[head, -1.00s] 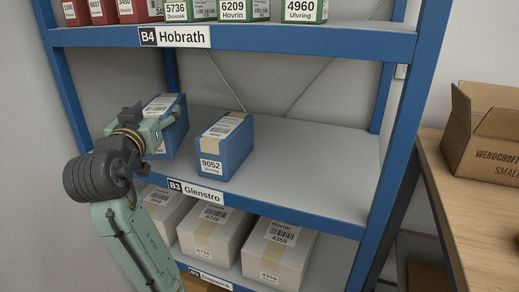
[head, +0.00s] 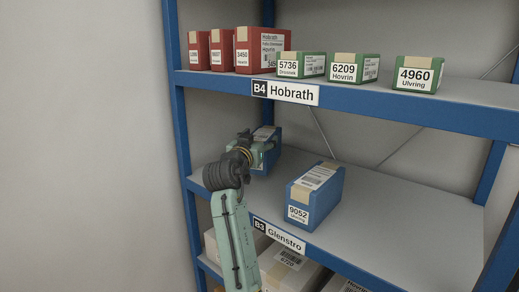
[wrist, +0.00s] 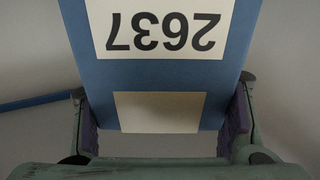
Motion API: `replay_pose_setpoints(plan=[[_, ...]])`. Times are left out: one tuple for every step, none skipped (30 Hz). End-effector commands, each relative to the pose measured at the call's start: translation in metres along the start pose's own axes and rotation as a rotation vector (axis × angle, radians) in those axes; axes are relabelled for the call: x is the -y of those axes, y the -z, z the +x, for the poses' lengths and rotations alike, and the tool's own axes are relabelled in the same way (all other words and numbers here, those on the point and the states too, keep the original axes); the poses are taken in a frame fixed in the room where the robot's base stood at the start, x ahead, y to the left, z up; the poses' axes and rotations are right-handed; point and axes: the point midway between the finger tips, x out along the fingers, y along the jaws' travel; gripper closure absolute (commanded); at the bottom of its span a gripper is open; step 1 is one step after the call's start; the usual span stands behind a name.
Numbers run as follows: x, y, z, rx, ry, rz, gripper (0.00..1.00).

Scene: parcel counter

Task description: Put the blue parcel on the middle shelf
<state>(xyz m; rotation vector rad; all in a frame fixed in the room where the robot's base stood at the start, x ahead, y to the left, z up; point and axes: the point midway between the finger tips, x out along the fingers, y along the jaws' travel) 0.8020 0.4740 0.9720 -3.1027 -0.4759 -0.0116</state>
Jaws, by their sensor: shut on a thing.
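A blue parcel (head: 277,150) with a pale label and tan tape is at the left end of the middle shelf (head: 400,210), marked B3 Glenstro. My gripper (head: 263,153) is shut on it from the front. In the wrist view the same parcel (wrist: 160,72) shows label number 2637, with one finger on each side. Its underside is hidden, so I cannot tell whether it rests on the shelf. A second blue parcel (head: 314,196), labelled 9052, stands on the same shelf to the right, apart from the held one.
The upper shelf (head: 400,115), marked B4 Hobrath, carries red boxes (head: 262,50) and green boxes (head: 354,68). Pale boxes (head: 292,270) sit on the shelf below. A blue post (head: 180,120) bounds the left side. The middle shelf is clear right of parcel 9052.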

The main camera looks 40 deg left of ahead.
Motion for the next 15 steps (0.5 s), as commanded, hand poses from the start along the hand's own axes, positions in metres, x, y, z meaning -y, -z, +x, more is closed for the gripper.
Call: replay_pose_setpoints(plan=[[0.0,0.001,0.001,-0.004,0.0,0.001,0.85],[0.0,-0.002,0.001,-0.004,0.0,0.001,0.85],[0.0,-0.006,0.001,-0.002,0.0,0.0,0.85],[0.0,-0.01,0.001,-0.002,0.0,0.0,0.85],[0.0,-0.014,0.001,-0.001,0.0,0.0,0.85],[0.0,-0.02,0.0,-0.001,0.001,-0.001,0.85],[0.0,-0.023,0.0,-0.002,0.001,-0.001,0.85],[0.0,-0.027,0.0,-0.002,0.001,-0.001,0.85],[0.0,-0.031,0.0,-0.002,0.0,0.0,0.85],[0.0,-0.032,0.0,-0.004,0.0,0.0,0.85],[0.0,-0.033,0.0,-0.005,0.0,0.001,0.85],[0.0,-0.033,0.0,-0.006,0.0,0.001,0.85],[0.0,-0.032,0.0,-0.006,0.0,0.001,0.85],[0.0,-0.032,0.0,-0.006,0.0,0.001,0.85],[0.0,-0.033,0.0,-0.006,0.0,0.001,0.85]])
